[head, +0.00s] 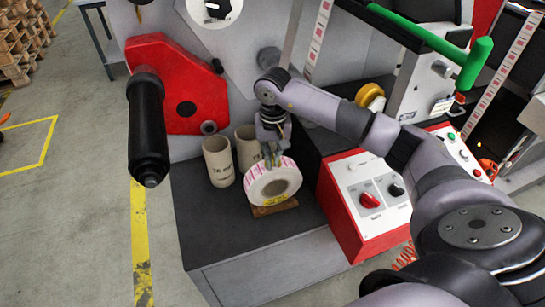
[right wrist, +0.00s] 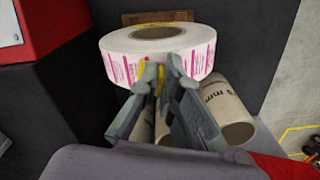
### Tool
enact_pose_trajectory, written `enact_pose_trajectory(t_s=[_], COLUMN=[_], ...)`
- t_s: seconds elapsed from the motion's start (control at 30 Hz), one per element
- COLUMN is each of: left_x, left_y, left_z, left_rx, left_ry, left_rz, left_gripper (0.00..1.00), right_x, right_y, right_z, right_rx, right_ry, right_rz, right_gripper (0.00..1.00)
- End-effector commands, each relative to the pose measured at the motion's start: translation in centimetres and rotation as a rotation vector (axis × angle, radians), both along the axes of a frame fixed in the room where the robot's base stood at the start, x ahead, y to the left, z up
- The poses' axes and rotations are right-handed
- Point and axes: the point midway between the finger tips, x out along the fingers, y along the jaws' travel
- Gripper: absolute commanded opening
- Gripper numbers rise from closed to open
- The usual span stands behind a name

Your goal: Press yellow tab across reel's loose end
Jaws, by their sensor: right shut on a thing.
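The reel (head: 272,183) is a white roll with pink print on its outer wrap. It stands on edge on a small wooden cradle (head: 275,209) on the dark bench top. It also shows in the right wrist view (right wrist: 122,62), with its printed rim facing the fingers. My right gripper (head: 270,160) is at the reel's upper back edge. Its fingertips (right wrist: 163,72) are shut on the yellow tab (right wrist: 159,80), a small yellow piece close against the printed rim. I cannot tell whether the tab touches the reel. The loose end is not clear. My left gripper is not in view.
Cardboard cores (head: 218,162) stand behind the reel, close to my right gripper. A red and white control box (head: 368,195) is right of the reel. A black roller (head: 147,130) juts out at left. The bench front (head: 220,235) is clear.

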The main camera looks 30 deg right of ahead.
Motion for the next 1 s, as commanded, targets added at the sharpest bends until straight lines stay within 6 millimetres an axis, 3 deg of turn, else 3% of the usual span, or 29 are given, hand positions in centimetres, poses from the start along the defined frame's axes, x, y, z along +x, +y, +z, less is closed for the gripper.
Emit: enact_pose_trajectory(t_s=[0.17,0.2,0.53,0.87,1.0], left_x=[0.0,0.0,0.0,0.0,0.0], left_y=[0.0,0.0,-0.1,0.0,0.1], left_z=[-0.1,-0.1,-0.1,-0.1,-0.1], left_rx=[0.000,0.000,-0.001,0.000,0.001], left_ry=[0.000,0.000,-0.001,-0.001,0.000], left_rz=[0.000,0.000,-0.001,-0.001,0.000], left_gripper=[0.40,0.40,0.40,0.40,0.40], right_x=[-0.2,-0.2,-0.2,-0.2,-0.1], right_y=[0.0,0.0,-0.1,0.0,0.0], right_z=[-0.4,-0.4,-0.5,-0.4,0.5], right_rx=[-0.001,-0.001,-0.001,-0.001,-0.001], right_ry=[0.009,0.009,0.009,0.009,0.006], right_rz=[-0.001,-0.001,-0.001,-0.001,-0.001], right_gripper=[0.00,0.07,0.29,0.29,0.29])
